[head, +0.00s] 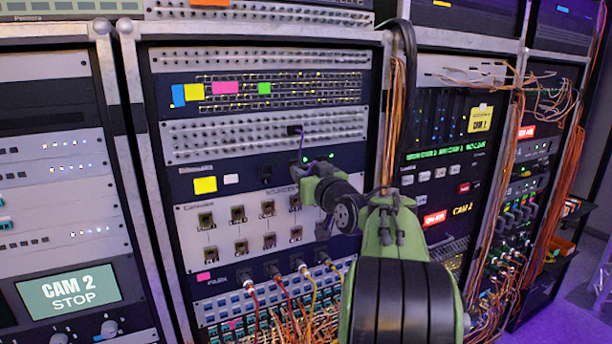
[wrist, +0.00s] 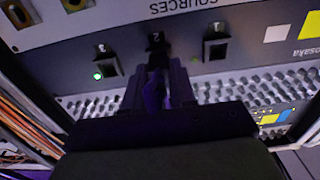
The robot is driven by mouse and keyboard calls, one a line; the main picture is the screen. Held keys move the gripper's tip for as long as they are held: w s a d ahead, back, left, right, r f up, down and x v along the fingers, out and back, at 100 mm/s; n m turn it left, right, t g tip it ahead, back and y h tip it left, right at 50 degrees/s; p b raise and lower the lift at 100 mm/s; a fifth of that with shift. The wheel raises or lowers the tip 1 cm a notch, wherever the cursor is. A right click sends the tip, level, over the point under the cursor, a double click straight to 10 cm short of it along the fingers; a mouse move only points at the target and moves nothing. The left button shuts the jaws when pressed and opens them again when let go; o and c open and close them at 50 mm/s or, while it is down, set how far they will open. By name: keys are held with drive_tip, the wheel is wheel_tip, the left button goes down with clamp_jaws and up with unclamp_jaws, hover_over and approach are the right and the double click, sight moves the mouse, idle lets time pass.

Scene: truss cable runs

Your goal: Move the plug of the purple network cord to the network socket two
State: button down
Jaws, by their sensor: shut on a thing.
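My gripper (wrist: 160,88) is shut on the plug of the purple network cord (wrist: 153,92). The plug's dark front end (wrist: 158,58) is at network socket two, whose surround (wrist: 156,38) shows under the number 2. I cannot tell how deep the plug sits, as the fingers hide much of it. Socket one (wrist: 216,45) is an empty dark opening on the right in the wrist view. Socket three (wrist: 107,66) is on the left. In the head view the purple cord (head: 309,149) runs from a dark opening above to my gripper (head: 308,178).
A perforated panel (head: 265,136) lies above the sockets. Below them are rows of square connectors (head: 238,214) and several plugged cables (head: 303,266). Orange cables (head: 397,110) hang along the rack's right post.

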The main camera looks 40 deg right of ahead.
drive_tip(key=shift+w, duration=0.1)
drive_tip(key=c, duration=0.8)
unclamp_jaws()
drive_tip(key=shift+c, duration=0.2)
drive_tip(key=shift+b+v, duration=1.7)
drive_tip(key=shift+v, duration=0.85)
drive_tip(key=b+v, duration=0.2)
drive_tip(key=v, duration=0.2)
